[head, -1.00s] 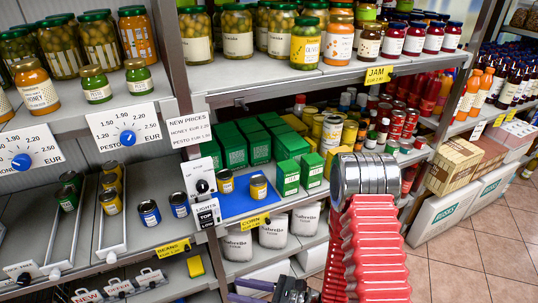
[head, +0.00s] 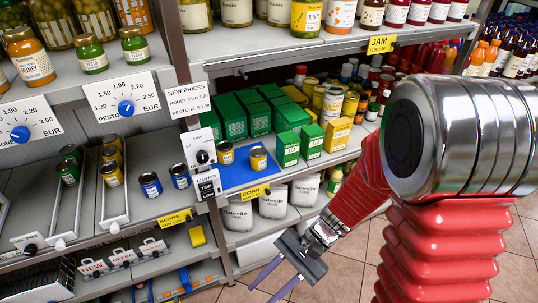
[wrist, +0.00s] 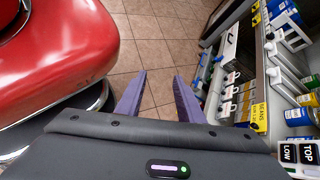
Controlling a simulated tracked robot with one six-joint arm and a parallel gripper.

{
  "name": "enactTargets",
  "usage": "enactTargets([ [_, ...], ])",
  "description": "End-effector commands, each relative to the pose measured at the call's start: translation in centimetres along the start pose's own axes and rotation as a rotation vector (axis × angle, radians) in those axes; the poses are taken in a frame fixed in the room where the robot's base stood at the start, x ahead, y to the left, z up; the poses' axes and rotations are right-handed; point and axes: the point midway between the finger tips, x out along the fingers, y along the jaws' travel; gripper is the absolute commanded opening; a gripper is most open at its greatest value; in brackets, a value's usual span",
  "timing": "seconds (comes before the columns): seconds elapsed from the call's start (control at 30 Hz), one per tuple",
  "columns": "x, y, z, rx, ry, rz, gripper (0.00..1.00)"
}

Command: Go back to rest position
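My gripper (head: 264,291) hangs in front of the lower shelves, low in the head view, with its dark body and two purple fingers pointing down to the left. The fingers stand apart, with nothing between them. In the wrist view my gripper (wrist: 159,78) is open and empty, with floor tiles beyond the fingertips. My red and silver arm fills the right of the head view and hides part of the shelves and floor.
The shelf unit stands close on the right of the wrist view, with the LOW/TOP switch (wrist: 298,153). In the head view, cans stand on a blue mat (head: 229,181) beside green boxes (head: 288,147). Floor tiles (head: 345,262) are clear below the gripper.

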Motion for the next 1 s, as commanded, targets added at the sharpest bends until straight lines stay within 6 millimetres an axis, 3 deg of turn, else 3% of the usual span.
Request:
enactTargets([
  [0.5,-7.9,3.4,-0.4,-0.35,0.375,0.254,0.34],
  [1.0,-16.9,4.1,1.0,-0.602,0.743,0.43,0.34],
])
